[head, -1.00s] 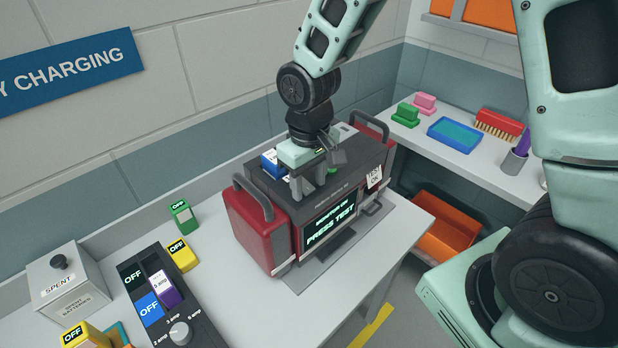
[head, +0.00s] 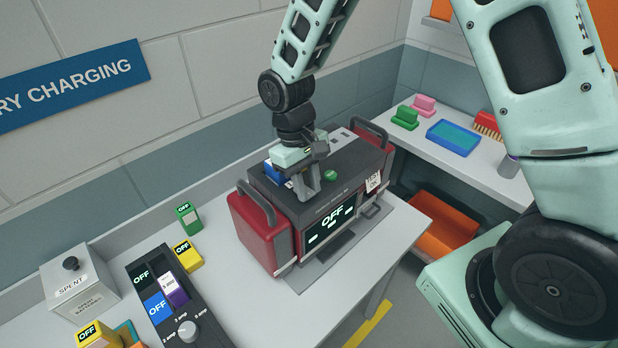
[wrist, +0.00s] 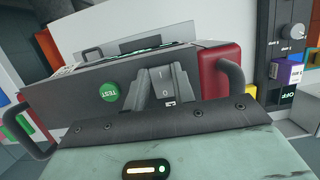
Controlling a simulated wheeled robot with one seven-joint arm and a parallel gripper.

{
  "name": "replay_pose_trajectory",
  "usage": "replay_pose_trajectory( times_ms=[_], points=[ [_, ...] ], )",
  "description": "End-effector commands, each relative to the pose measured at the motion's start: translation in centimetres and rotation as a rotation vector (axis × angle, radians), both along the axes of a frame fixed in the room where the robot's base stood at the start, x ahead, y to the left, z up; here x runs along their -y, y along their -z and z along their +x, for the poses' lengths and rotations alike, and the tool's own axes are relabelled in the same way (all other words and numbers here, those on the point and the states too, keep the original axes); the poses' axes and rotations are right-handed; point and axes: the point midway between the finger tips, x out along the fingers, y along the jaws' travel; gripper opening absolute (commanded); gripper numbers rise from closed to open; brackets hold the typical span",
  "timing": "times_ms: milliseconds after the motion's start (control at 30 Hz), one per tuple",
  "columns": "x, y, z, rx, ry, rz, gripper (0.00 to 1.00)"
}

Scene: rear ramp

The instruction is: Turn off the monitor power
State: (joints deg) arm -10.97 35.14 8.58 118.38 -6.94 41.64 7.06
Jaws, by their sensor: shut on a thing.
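The monitor (head: 345,190) is a dark grey unit with red ends and carry handles on the table. Its screen (head: 333,216) reads OFF. My gripper (head: 306,192) reaches down onto its top near the front edge, left of the green TEST button (head: 330,177). In the wrist view my gripper (wrist: 165,92) is shut on the power switch (wrist: 165,84), which sits between I and O marks. The fingers hide much of the switch, so its tilt is hard to tell. A blue block (head: 273,168) sits in the monitor's top behind my gripper.
A dark charger (head: 185,325) with a knob and blocks marked OFF stands at left, beside a SPENT battery box (head: 82,290) and loose green and yellow blocks. A side shelf (head: 465,165) holds a blue tray (head: 453,137). The monitor's right handle stands up.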

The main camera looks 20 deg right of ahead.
Motion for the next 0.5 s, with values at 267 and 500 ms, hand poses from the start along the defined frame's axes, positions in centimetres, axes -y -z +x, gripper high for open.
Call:
replay_pose_trajectory(
  times_ms=[267,500],
  points=[
    [-0.02,-0.05,0.1,-0.004,0.0,-0.001,0.03],
    [-0.02,-0.04,0.09,-0.004,0.0,-0.001,0.47]
  ],
)
